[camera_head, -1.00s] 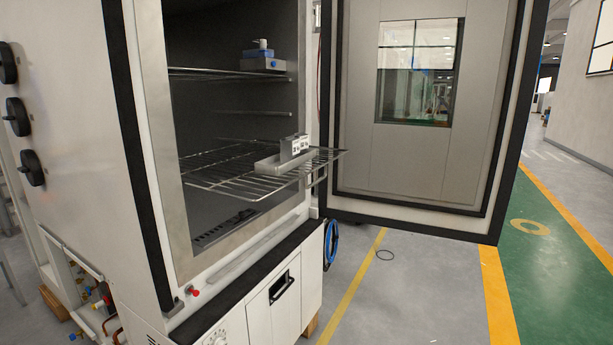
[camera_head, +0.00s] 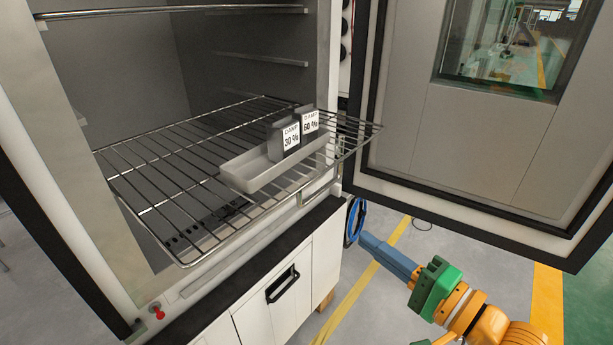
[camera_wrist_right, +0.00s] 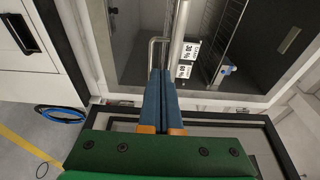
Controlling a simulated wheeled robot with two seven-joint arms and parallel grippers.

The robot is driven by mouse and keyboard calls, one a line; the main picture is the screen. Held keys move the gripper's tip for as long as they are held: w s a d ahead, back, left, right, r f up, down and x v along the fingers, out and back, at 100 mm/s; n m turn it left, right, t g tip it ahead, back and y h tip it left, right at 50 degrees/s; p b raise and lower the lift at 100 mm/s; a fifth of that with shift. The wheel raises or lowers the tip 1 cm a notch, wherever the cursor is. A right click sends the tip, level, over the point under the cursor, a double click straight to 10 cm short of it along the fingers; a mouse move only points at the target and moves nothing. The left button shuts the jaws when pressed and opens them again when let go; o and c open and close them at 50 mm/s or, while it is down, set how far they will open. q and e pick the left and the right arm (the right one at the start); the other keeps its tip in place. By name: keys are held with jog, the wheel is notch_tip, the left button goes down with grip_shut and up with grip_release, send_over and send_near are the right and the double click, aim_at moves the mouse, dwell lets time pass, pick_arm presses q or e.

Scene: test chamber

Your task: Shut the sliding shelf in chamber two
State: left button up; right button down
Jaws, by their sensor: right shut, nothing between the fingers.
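The sliding shelf (camera_head: 190,205) is a wire rack in the open chamber in the head view. It sticks out past the front opening, its front corner reaching right toward the door. On it lies a grey tray (camera_head: 250,172) with two dark blocks (camera_head: 290,137) labelled 30 % and 60 %. The labels also show in the right wrist view (camera_wrist_right: 184,70). My right gripper (camera_head: 366,241), with blue fingers and a green body, is shut and empty, low and to the right of the shelf, apart from it in the head view. My left gripper is not in view.
The chamber door (camera_head: 480,150) stands open on the right, with a dark edge and a window. A white cabinet (camera_head: 290,305) with a black handle is below the chamber. A blue coiled hose (camera_head: 354,222) hangs beside it. An upper wire shelf (camera_head: 170,10) is inside.

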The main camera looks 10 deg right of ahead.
jog(key=p, duration=0.3)
send_near(301, 197)
jog(key=x, duration=0.5)
jog(key=shift+w+r, duration=0.1)
jog(key=shift+w, duration=0.15)
jog(key=shift+w+a, duration=0.45)
jog(key=shift+w, duration=0.15)
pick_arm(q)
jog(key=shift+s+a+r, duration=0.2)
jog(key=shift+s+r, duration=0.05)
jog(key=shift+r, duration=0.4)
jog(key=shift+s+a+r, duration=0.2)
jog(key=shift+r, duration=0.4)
